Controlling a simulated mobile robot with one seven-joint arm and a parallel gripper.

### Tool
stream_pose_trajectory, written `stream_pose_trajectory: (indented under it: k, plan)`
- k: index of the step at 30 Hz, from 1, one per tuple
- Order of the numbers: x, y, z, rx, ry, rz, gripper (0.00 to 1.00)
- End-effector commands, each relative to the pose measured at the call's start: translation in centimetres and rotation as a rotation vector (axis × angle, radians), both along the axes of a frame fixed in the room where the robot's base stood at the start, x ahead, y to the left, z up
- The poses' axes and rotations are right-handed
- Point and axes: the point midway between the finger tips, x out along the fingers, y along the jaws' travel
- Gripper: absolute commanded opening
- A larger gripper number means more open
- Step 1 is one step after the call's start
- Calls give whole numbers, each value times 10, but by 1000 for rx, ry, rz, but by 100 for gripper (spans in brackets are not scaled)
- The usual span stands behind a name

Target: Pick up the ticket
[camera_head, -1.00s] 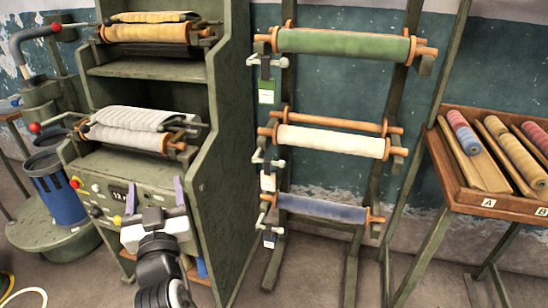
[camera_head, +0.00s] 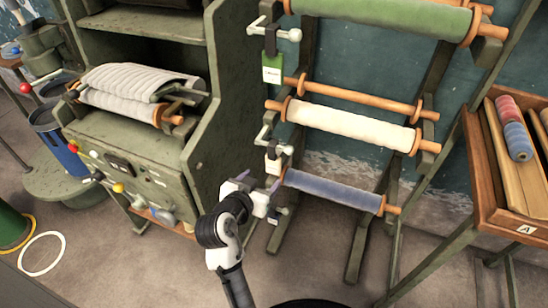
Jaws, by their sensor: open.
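The top one is a green and white ticket (camera_head: 272,68) beside the green roll. A paler ticket (camera_head: 272,163) hangs beside the white roll.
The rack holds a green roll (camera_head: 385,17), a white roll (camera_head: 350,125) and a blue roll (camera_head: 333,190). A green machine cabinet (camera_head: 215,100) stands close on the left. A wooden tray (camera_head: 487,185) with rolls is at right.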

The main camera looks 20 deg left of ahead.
Motion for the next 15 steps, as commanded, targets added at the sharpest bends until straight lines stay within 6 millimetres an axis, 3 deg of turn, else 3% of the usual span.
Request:
stream_pose_trajectory:
  k: [4, 15]
  plan:
    - [25, -1, -8, -2, -1, -1, 67]
    - [59, -2, -19, 0, -1, 0, 67]
